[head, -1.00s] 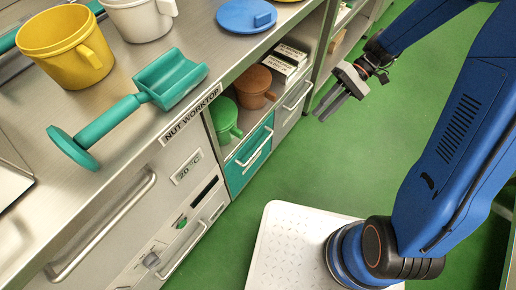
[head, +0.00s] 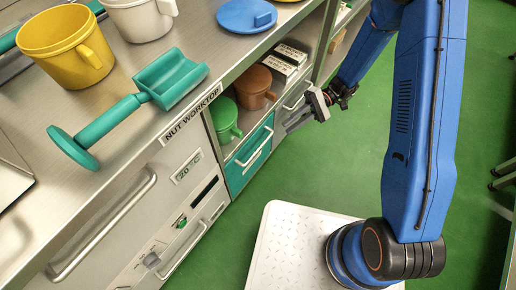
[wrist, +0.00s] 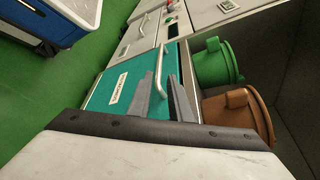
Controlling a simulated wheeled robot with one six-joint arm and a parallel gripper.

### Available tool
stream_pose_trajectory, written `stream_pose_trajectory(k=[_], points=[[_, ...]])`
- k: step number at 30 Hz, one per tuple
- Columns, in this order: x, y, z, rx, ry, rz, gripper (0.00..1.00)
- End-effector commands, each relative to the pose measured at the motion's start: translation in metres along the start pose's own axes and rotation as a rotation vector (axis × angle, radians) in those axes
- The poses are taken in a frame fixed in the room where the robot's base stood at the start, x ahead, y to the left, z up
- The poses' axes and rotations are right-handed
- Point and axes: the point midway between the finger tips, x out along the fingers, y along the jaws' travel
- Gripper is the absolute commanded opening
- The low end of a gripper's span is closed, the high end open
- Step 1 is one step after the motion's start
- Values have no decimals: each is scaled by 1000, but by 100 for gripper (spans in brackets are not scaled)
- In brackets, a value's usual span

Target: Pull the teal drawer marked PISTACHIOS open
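The teal drawer (head: 238,172) is below the open shelf in the head view, its front flush with the cabinet. It has a pale bar handle (head: 254,150). In the wrist view the teal front (wrist: 103,98) carries a white label (wrist: 118,88), too small to read surely, and the handle (wrist: 159,72) runs near the fingertips. My gripper (head: 288,128) is just right of the drawer in the head view. In the wrist view my gripper (wrist: 165,79) is open, with a narrow gap between its fingers and nothing held. Whether the fingertips touch the handle cannot be told.
A green mug (head: 224,120) and a brown mug (head: 255,88) stand on the shelf above the drawer. The worktop (head: 130,72) holds a teal scoop (head: 120,115) and mugs. Green floor (head: 310,180) is clear in front.

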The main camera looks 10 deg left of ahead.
Motion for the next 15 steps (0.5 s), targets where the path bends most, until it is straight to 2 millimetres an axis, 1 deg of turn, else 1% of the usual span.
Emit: stream_pose_trajectory(k=[1, 15], points=[[10, 0, 1, 2, -3, 2, 18], [93, 1, 1, 2, -3, 3, 18]])
